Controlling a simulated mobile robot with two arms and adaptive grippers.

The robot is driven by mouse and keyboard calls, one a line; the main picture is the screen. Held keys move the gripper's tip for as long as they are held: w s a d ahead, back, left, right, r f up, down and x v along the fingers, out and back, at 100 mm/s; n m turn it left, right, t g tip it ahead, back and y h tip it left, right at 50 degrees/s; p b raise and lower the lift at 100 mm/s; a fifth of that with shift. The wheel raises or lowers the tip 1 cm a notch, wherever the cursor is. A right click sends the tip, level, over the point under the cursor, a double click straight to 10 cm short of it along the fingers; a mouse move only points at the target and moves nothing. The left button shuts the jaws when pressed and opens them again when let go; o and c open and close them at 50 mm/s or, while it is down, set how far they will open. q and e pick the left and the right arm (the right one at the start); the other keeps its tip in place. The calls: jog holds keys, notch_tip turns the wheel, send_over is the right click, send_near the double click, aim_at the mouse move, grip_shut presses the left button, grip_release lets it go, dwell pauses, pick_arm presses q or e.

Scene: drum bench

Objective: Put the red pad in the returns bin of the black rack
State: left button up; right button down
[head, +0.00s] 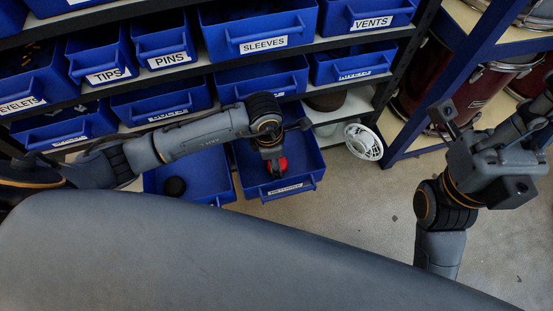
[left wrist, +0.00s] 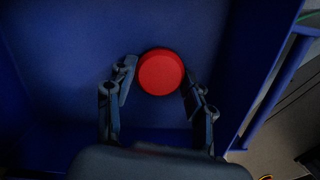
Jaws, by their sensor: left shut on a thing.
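The red pad (head: 278,166) is a small round red disc in the head view, inside a blue bin (head: 312,163) low on the black rack (head: 392,70). The label on this bin is too blurred to read surely. My left gripper (head: 273,158) reaches down into this bin and is shut on the pad. In the left wrist view the pad (left wrist: 160,72) sits between the two fingers (left wrist: 158,88), above the blue bin floor. Whether the pad touches the floor is hard to tell. My right gripper (head: 480,150) is off to the right, away from the rack; its fingers are unclear.
A neighbouring low blue bin (head: 210,190) holds a dark round thing (head: 175,187). Labelled bins such as SLEEVES (head: 258,30) and PINS (head: 165,45) fill the shelves above. A white round part (head: 363,142) is at the rack's right. A grey padded surface (head: 200,250) spans the foreground.

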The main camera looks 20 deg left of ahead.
pick_arm(q)
jog(key=shift+f, duration=0.15)
jog(key=o, duration=1.2)
jog(key=shift+c, duration=0.2)
